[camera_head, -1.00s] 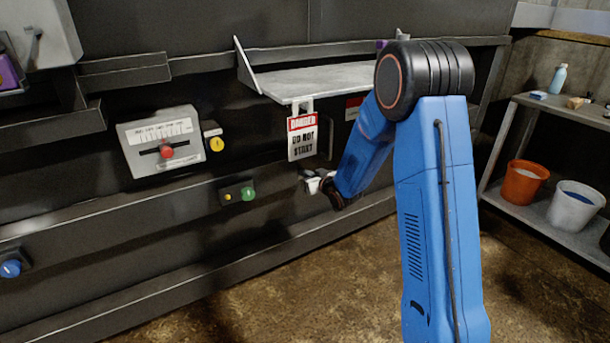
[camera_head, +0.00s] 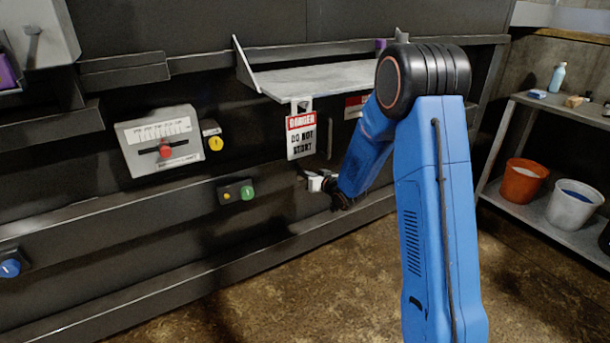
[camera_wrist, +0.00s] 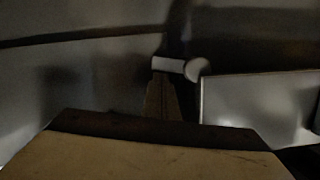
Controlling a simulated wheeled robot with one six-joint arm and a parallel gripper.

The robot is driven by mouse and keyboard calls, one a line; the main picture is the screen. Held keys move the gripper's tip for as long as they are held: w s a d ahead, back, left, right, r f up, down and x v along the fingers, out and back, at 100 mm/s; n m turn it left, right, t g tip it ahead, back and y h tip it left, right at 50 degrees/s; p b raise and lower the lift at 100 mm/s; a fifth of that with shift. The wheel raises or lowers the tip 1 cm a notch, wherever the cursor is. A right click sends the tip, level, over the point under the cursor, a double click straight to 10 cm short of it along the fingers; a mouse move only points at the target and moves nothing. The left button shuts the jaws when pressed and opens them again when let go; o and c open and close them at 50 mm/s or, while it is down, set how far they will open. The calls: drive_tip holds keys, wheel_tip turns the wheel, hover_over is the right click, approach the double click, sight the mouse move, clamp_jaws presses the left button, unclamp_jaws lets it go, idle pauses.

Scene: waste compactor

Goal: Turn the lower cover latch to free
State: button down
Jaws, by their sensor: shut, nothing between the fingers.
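In the wrist view, a short pale bar with a round end (camera_wrist: 170,65), which looks like the lower cover latch, lies roughly level on a dark upright strip. My gripper (camera_wrist: 162,82) is shut and empty, its narrow fingertips just below the bar. I cannot tell whether they touch it. In the head view, small pale parts (camera_head: 317,183) show at the end of my blue arm, low on the dark machine front. There I cannot separate latch from gripper, since my wrist hides part of the spot.
A white "Danger do not start" tag (camera_head: 302,135) hangs above, under a grey shelf (camera_head: 310,80). Left are a red-knobbed slider box (camera_head: 160,142) and a green button (camera_head: 247,193). A pale panel (camera_wrist: 255,100) stands right of my fingers. The floor before the machine is clear.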

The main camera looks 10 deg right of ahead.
wheel_tip(320, 180, down, 6)
drive_tip(key=a+m+y, duration=0.1)
drive_tip(key=m+y, duration=0.3)
drive_tip(key=m, duration=0.8)
drive_tip(key=shift+s+a+f+t, duration=0.2)
drive_tip(key=shift+s+a+t, duration=0.05)
drive_tip(key=shift+a+t, duration=0.15)
drive_tip(key=shift+f, duration=0.1)
idle(0.5)
